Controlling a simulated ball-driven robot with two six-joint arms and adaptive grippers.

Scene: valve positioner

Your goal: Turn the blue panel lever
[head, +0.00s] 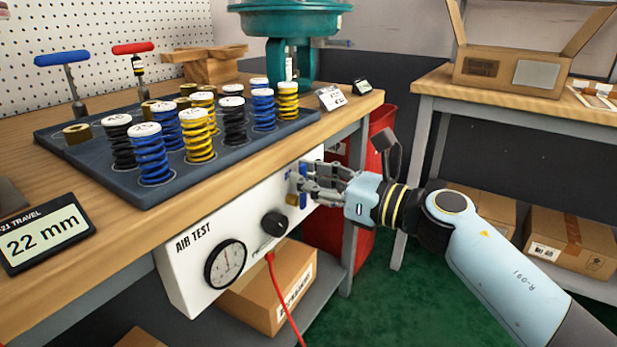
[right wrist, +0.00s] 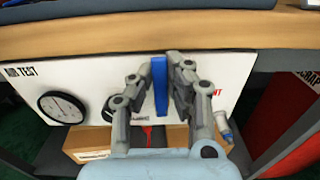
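The blue panel lever (right wrist: 160,85) stands upright in the right wrist view, on the front of the white AIR TEST panel (head: 188,265). In the head view the lever (head: 303,199) is mostly hidden behind my right gripper (head: 300,177). My right gripper's fingers also show in the right wrist view (right wrist: 161,68), one on each side of the lever and very close to it. I cannot tell whether they press on it. My left gripper is not in view.
A round gauge (head: 225,264) and a black knob (head: 274,224) sit on the panel, with a red hose (head: 281,295) below. The bench above holds a tray (head: 70,152) of springs. A red bin (head: 378,130) stands behind my right gripper.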

